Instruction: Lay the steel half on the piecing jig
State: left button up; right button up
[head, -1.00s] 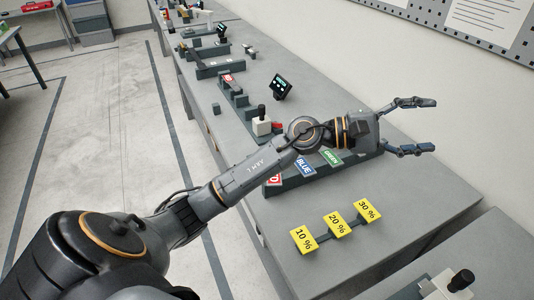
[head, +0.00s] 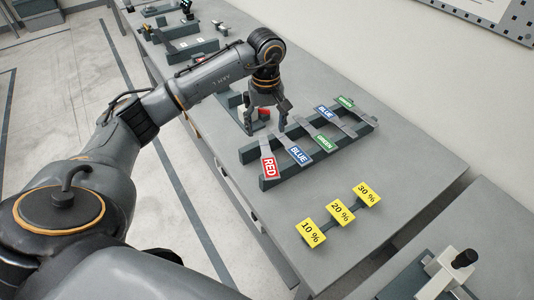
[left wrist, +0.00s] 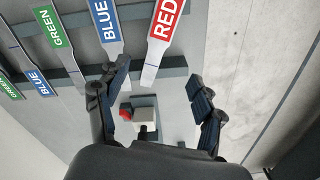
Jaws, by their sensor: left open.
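Flat grey metal strips with coloured labels lie across a dark rack of two long bars (head: 275,182). The nearest has a red label (head: 268,167), beside it a blue one (head: 299,155) and a green one (head: 325,143); another blue (head: 325,112) and green (head: 345,102) lie farther back. Which is the steel half, and which fixture is the piecing jig, I cannot tell. My left gripper (head: 267,130) points down, open and empty, beside the rack's left end. In the left wrist view the red-labelled strip (left wrist: 164,30) lies ahead of the fingers. My right gripper is not seen.
A small fixture with a red part (head: 264,113) stands behind the left fingers; the wrist view shows its white block (left wrist: 145,117). Yellow percent plates (head: 340,212) stand at the front. The bench (head: 400,150) is clear right of the rack.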

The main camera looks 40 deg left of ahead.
pick_arm(q)
send_over(268, 157)
jog(key=f, duration=0.2)
jog(key=a+f+p, duration=0.1)
jog(key=f, duration=0.1)
jog(key=shift+f, duration=0.3)
jog(key=shift+d+f, duration=0.1)
jog(key=shift+f, duration=0.15)
jog(key=f+p, duration=0.2)
jog(key=f, duration=0.1)
jog(key=f+p, duration=0.1)
jog(key=shift+d+f, duration=0.2)
jog(key=shift+d, duration=0.1)
jog(key=shift+f, duration=0.25)
jog(key=shift+f+b, duration=0.2)
jog(key=shift+b, duration=0.4)
jog(key=shift+c, duration=0.4)
grip_shut()
